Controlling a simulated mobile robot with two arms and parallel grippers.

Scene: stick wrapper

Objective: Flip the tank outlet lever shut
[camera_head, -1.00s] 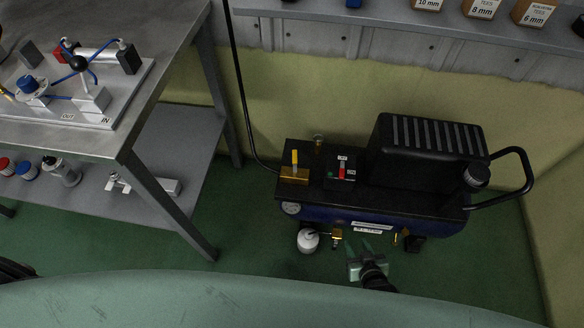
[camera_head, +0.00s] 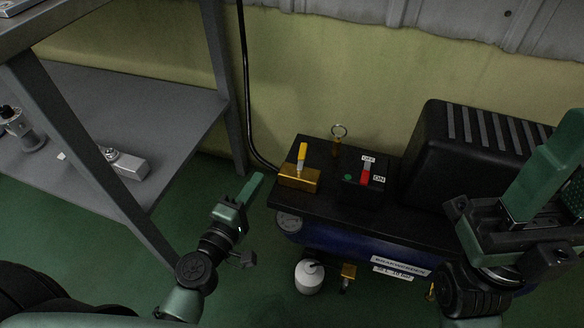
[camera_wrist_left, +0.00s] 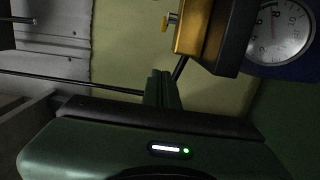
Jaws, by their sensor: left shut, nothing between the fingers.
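The tank outlet lever (camera_head: 302,156) is a yellow handle standing up from a brass valve block (camera_head: 299,180) on the left end of the black compressor top. My left gripper (camera_head: 253,187) is shut and empty, to the left of the block and apart from it. In the left wrist view, its closed fingers (camera_wrist_left: 161,90) point towards the brass block (camera_wrist_left: 194,28), and the yellow handle (camera_wrist_left: 168,22) shows at the block's left. My right gripper (camera_head: 556,172) is at the right edge, over the compressor's right end, with its fingers apart and partly cut off.
A red switch (camera_head: 365,174) marked OFF and ON and a ring-topped brass fitting (camera_head: 338,142) sit right of the block. A black housing (camera_head: 455,155) stands further right. A pressure gauge (camera_wrist_left: 280,30) is beside the block. The bench's shelf (camera_head: 150,130) is at left.

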